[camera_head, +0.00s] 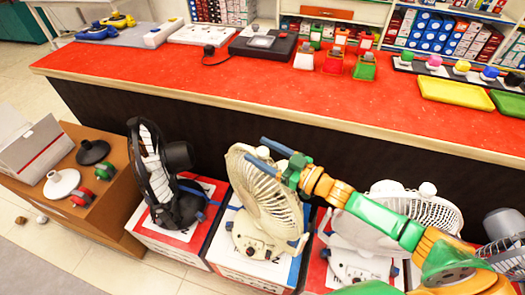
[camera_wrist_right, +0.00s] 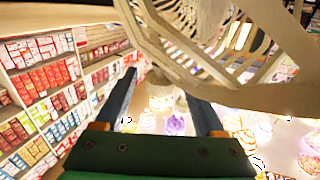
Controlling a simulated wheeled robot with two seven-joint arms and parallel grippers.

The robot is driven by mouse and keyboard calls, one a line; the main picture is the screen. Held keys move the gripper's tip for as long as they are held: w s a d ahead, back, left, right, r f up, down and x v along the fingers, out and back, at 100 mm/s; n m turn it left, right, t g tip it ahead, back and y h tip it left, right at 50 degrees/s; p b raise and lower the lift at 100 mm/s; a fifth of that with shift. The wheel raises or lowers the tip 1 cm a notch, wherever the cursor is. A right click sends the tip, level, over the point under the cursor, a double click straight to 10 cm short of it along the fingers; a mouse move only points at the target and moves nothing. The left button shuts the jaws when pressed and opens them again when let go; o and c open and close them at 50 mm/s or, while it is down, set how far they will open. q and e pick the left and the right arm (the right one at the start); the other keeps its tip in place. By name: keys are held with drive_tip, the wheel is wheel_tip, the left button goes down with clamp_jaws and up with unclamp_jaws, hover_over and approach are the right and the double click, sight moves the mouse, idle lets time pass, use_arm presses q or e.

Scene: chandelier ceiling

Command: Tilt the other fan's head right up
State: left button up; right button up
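A white fan (camera_head: 425,212) stands to the right, partly behind my right arm. My left gripper is not in view.
A red-topped counter (camera_head: 230,95) runs behind the fans. A brown box (camera_head: 110,215) with knobs and discs stands at left. Another fan (camera_head: 505,245) is at the far right edge.

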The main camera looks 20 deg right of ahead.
clamp_jaws()
idle(1.3)
